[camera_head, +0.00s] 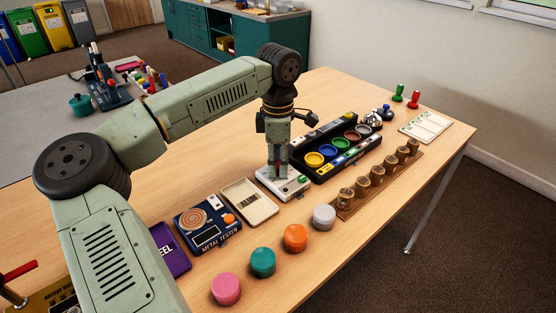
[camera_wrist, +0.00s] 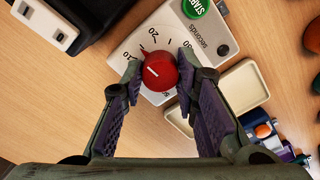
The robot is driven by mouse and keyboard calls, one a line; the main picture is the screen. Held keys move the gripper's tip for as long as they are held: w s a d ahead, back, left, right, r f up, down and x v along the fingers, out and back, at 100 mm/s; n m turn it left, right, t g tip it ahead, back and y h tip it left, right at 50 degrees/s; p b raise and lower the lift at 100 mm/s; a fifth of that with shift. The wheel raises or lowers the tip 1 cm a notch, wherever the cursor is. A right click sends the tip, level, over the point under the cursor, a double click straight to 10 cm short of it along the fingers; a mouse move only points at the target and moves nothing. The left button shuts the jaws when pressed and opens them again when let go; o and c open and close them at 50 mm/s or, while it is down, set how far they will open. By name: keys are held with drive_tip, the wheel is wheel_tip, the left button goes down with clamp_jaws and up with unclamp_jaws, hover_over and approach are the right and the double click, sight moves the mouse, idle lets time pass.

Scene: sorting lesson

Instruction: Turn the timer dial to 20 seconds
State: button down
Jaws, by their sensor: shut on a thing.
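The timer (camera_head: 288,191) is a white box on the table in the head view, largely under my gripper. In the wrist view the timer (camera_wrist: 214,45) shows a green START button (camera_wrist: 196,8), the word "seconds" and a printed number scale. My gripper (camera_wrist: 159,82) is shut on the dial, one finger at each side. In the head view the dial is hidden behind my gripper (camera_head: 277,172).
A cream tray (camera_head: 250,217) and the metal tester (camera_head: 207,224) lie left of the timer. A black sorting rack (camera_head: 347,165) with coloured bowls stands close on its right. Several coloured round pieces, including an orange one (camera_head: 295,238), stand in front.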

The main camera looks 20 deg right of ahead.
sight(278, 164)
drive_tip(key=m, duration=0.6)
drive_tip(key=shift+m, duration=0.3)
idle(0.4)
drive_tip(key=c, duration=1.2)
unclamp_jaws()
drive_tip(key=shift+c, duration=0.2)
wheel_tip(278, 164, up, 12)
